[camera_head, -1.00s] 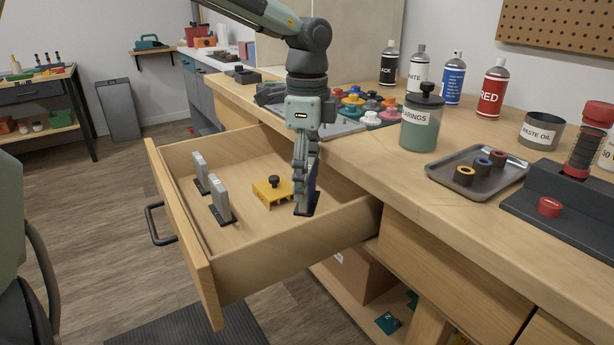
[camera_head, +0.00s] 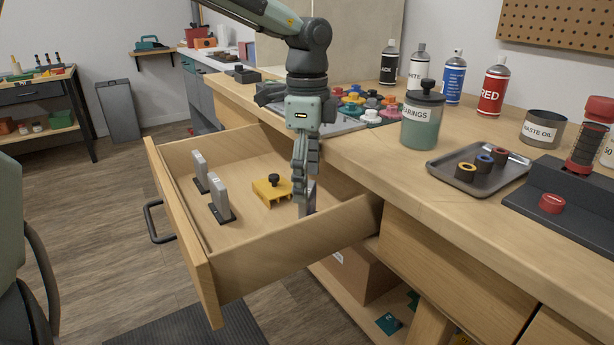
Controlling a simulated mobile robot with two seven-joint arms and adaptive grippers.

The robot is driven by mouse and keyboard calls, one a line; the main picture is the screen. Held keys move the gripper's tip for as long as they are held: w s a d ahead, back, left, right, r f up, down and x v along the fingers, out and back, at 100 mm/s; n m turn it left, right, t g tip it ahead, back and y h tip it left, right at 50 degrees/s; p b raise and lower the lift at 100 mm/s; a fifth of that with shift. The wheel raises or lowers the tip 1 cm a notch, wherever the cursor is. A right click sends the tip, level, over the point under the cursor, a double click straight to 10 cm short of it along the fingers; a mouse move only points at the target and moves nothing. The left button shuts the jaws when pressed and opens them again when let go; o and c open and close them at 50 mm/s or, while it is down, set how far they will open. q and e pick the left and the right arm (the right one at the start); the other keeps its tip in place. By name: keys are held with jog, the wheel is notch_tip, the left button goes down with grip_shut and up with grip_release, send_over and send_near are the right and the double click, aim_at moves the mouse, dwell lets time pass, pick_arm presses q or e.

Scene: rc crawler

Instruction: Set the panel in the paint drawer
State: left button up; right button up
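The open wooden drawer (camera_head: 268,262) sticks out from the workbench. My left gripper (camera_head: 304,205) points straight down into its right end. A small grey-blue upright piece (camera_head: 311,197), perhaps the panel, shows right beside the fingers. Its lower end is mostly hidden by the fingers and the drawer's near wall. The fingers are seen edge-on and look close together, but whether they grip it cannot be told. Two grey upright panels (camera_head: 219,193) (camera_head: 199,168) stand on black bases at the drawer's left. My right gripper is not in view.
A yellow block with a black knob (camera_head: 271,190) lies in the drawer, left of my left gripper. The bench top holds a bearings jar (camera_head: 421,120), a grey tray (camera_head: 452,177) with several rings, and spray cans (camera_head: 492,92).

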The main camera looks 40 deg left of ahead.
pick_arm(q)
jog(key=shift+r, duration=0.1)
jog(key=shift+r+p, duration=0.15)
jog(key=shift+p, duration=0.15)
notch_tip(320, 180, up, 2)
jog(key=shift+w+r+p, duration=0.1)
jog(key=shift+r+p, duration=0.05)
jog(key=shift+p, duration=0.45)
notch_tip(320, 180, up, 10)
jog(key=shift+r, duration=0.25)
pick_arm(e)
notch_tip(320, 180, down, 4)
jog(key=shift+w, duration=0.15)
pick_arm(q)
jog(key=shift+f, duration=0.1)
